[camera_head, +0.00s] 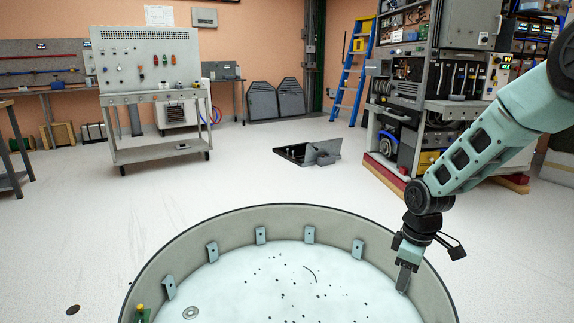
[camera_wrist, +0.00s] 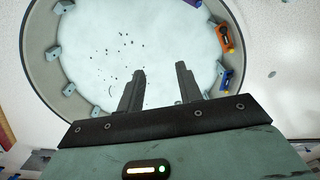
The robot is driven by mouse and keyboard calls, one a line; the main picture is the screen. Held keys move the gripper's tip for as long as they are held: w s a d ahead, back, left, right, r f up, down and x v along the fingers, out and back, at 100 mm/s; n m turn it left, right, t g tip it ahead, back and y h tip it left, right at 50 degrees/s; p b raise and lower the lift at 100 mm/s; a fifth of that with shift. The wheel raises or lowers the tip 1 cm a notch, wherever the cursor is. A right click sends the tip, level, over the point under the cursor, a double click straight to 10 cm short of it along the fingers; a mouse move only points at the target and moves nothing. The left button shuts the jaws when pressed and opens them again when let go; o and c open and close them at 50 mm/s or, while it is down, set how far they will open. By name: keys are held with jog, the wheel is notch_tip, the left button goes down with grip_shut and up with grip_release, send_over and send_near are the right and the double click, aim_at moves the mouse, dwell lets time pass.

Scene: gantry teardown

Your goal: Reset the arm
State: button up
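My gripper (camera_head: 404,280) hangs pointing down over the right side of a large round grey tub (camera_head: 170,255), with my arm reaching in from the right. In the wrist view my gripper (camera_wrist: 160,82) shows two dark fingers apart with nothing between them, so it is open and empty. The tub's pale floor lies below the fingers, and its rim (camera_wrist: 42,75) also shows in the wrist view. Whether the fingertips touch the tub is hard to tell.
Small dark bits are scattered on the tub floor. Grey brackets (camera_head: 261,235) line its wall. An orange piece (camera_wrist: 226,38) and a blue piece (camera_wrist: 226,79) sit at its edge. A machine rack (camera_head: 430,80) stands behind my arm.

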jog(key=s+a+r+m, duration=0.1)
jog(key=s+a+r, duration=0.8)
jog(key=s+a, duration=0.3)
jog(key=s+a+r+m, duration=0.1)
jog(key=s+r, duration=0.1)
jog(key=s, duration=0.7)
jog(key=s+a+r+m, duration=0.1)
jog(key=s+a+r, duration=0.1)
jog(key=s, duration=0.8)
notch_tip(320, 180, up, 34)
jog(key=w+p, duration=0.1)
jog(key=p, duration=3.3)
jog(key=shift+d+f, duration=0.2)
jog(key=shift+f, duration=0.05)
